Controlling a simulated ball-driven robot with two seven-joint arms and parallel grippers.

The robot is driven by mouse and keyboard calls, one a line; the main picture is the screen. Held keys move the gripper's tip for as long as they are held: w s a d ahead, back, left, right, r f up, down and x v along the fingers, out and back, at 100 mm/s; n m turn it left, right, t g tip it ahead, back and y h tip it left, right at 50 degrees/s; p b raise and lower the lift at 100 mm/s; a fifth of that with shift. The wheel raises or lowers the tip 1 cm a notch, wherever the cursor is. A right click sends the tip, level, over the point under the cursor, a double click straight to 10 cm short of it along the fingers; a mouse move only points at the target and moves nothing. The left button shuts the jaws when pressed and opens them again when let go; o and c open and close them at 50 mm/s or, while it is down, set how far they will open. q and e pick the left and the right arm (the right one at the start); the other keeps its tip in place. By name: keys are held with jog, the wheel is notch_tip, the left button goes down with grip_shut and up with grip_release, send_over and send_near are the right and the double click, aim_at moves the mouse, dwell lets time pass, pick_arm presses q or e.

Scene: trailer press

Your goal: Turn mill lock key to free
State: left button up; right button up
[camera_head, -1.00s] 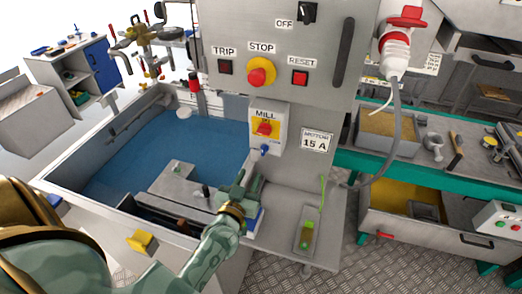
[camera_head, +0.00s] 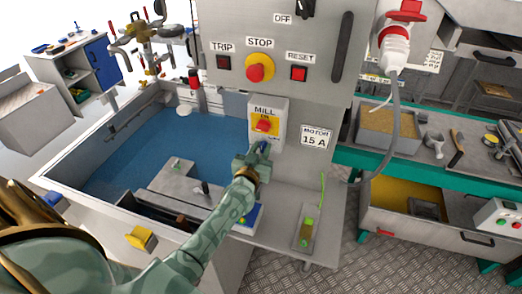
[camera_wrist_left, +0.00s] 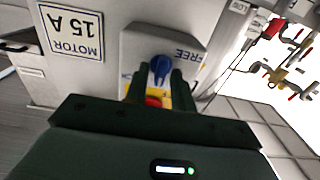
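The MILL switch box (camera_head: 281,112) is on the grey cabinet front, with a red knob (camera_head: 262,126) on a yellow plate. Below the knob is the small blue lock key (camera_head: 264,147), partly hidden by my left gripper (camera_head: 257,153). In the left wrist view the blue key (camera_wrist_left: 160,66) shows just beyond the fingertips, between a FREE label and a partly covered label. My left gripper (camera_wrist_left: 159,80) is open, its two dark fingers apart, with the red knob partly visible between them. Contact with the key cannot be told. My right gripper is not in view.
Above the box are a yellow-ringed red STOP button (camera_head: 260,67) and a red RESET button (camera_head: 299,73). A blue-floored tray (camera_head: 150,140) lies to the left. A grey cable (camera_head: 396,120) hangs at the right. A green-tagged padlock (camera_head: 305,235) lies on the ledge below.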

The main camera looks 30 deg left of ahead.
pick_arm(q)
jog(key=shift+n, duration=0.4)
jog(key=n+p, duration=0.1)
jog(key=n, duration=0.2)
jog(key=shift+a+f+n, duration=0.1)
jog(key=shift+n, duration=0.2)
jog(key=shift+s+a+f+n, duration=0.1)
jog(key=shift+f+n, duration=0.1)
jog(key=shift+n, duration=3.2)
jog(key=shift+f+n, duration=0.15)
jog(key=shift+n, duration=3.25)
